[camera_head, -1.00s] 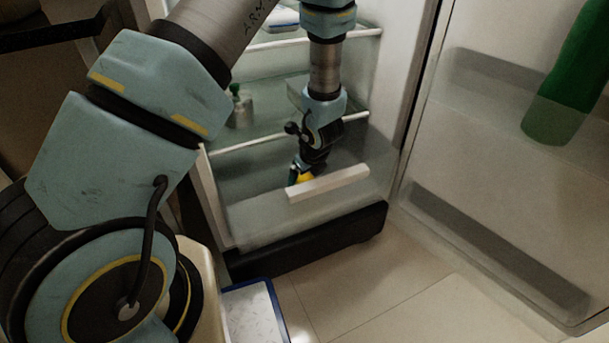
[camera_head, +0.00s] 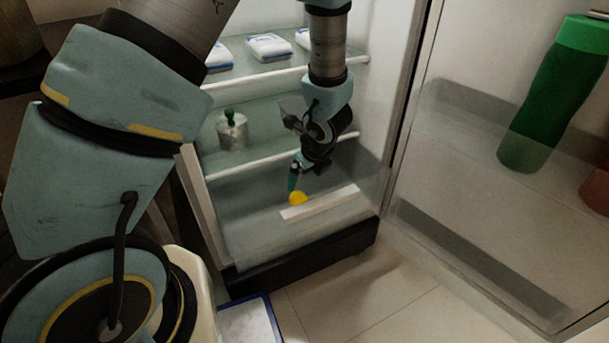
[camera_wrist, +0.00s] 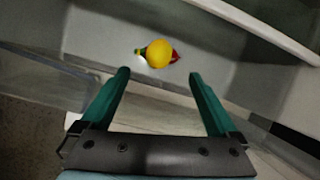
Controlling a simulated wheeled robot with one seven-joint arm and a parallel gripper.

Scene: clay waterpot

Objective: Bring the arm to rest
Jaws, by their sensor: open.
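My gripper (camera_wrist: 158,88) is open and empty, with its two green fingers spread apart in the wrist view. In the head view my gripper (camera_head: 294,184) points down at the lowest part of the open fridge, just behind the white drawer front strip (camera_head: 320,203). A round yellow thing (camera_wrist: 159,53) lies ahead of the fingertips, with small red and green things partly hidden beside it. The yellow thing also shows in the head view (camera_head: 298,198), just below the fingers. In the wrist view it is apart from both fingers.
Fridge shelves (camera_head: 290,70) stand close behind my arm, holding a grey pot with a green knob (camera_head: 231,130) and several white packages (camera_head: 268,46). The open fridge door (camera_head: 490,210) at right holds a green bottle (camera_head: 555,95). A blue-edged white panel (camera_head: 248,323) lies on the floor.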

